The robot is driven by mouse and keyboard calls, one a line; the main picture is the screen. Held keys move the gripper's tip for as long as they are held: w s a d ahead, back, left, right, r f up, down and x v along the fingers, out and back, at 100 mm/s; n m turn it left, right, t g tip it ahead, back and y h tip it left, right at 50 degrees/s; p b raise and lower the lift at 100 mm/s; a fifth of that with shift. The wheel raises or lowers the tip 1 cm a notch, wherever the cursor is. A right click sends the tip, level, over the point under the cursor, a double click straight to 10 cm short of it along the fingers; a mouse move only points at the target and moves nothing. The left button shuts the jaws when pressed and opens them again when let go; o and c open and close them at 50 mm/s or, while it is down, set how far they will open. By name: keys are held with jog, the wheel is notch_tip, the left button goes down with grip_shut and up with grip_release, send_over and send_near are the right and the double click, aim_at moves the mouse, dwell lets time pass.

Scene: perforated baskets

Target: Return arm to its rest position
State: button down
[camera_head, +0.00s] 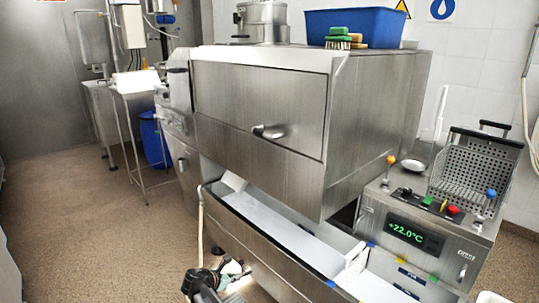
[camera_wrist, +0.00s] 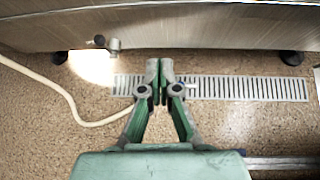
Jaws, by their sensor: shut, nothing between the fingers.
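My gripper (camera_wrist: 160,68) is shut and empty in the wrist view, its green and grey fingers together at the tips. It hangs over the speckled brown floor, in front of the lower edge of a steel unit. Part of my arm shows at the bottom of the head view, low in front of the long steel trough (camera_head: 262,243). The fingertips are not clear there. A perforated metal basket (camera_head: 477,166) with a dark handle stands tilted on the control unit at the right.
A floor drain grate (camera_wrist: 240,88) and a pale hose (camera_wrist: 62,92) lie below my gripper. The large steel machine (camera_head: 262,150) stands behind the trough. The control unit (camera_head: 425,225) bears knobs and a display reading +22.0°C. Open floor (camera_head: 90,230) lies at the left.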

jog(key=s+d+f+m+g+b, duration=0.1)
jog(key=s+d+f+m+g, duration=0.4)
jog(key=s, duration=0.5)
jog(key=s+d+f+m+g+b, duration=0.1)
jog(key=s+d+f+m+g, duration=0.2)
jog(key=s+d+f+m, duration=0.55)
jog(key=s+d+f+m+g+b, duration=0.15)
jog(key=s+d+m+g, duration=0.3)
jog(key=s, duration=0.65)
jog(key=s+d+f+m+g+y+b, duration=0.2)
jog(key=s+d+f+m+g+y, duration=0.15)
jog(key=s, duration=0.65)
jog(key=s+d+f+m+g+y+b, duration=0.25)
jog(key=s+d, duration=0.25)
jog(key=s, duration=0.6)
jog(key=s+d+f+m+g+y+b, duration=0.2)
jog(key=s+d+m+b, duration=0.15)
jog(key=s, duration=0.65)
jog(key=w+r+t+p, duration=0.2)
jog(key=r+p, duration=0.6)
jog(key=p, duration=0.6)
jog(key=w+r+t+p, duration=0.2)
jog(key=r+p, duration=0.6)
jog(key=p, duration=0.6)
jog(key=shift+w+r+n+t+h, duration=0.15)
jog(key=shift+r+n+t+h, duration=0.25)
jog(key=shift+t, duration=0.25)
